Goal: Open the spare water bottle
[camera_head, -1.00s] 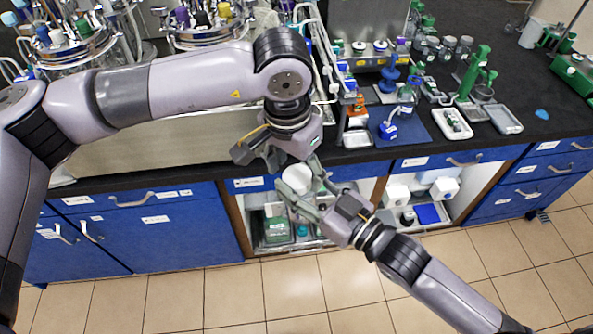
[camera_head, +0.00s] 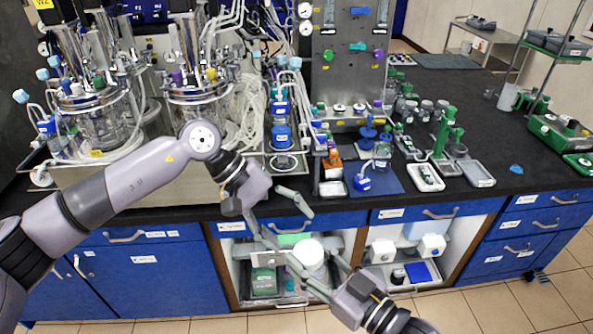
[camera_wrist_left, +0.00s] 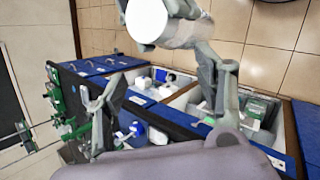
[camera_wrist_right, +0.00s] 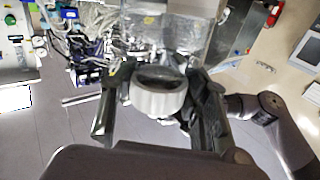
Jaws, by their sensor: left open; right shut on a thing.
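The spare water bottle shows mainly as a white round cap (camera_head: 309,252) in the head view, in front of the open cupboard; its body is hidden there. My right gripper (camera_head: 284,262) is shut on the bottle; its fingers lie beside the cap.
The black bench edge and blue drawers (camera_head: 425,212) are close behind the grippers. The open cupboard (camera_head: 345,240) holds a green-labelled container (camera_head: 264,280). A blue mat (camera_head: 388,178) with small bottles lies on the bench. Tiled floor in front is clear.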

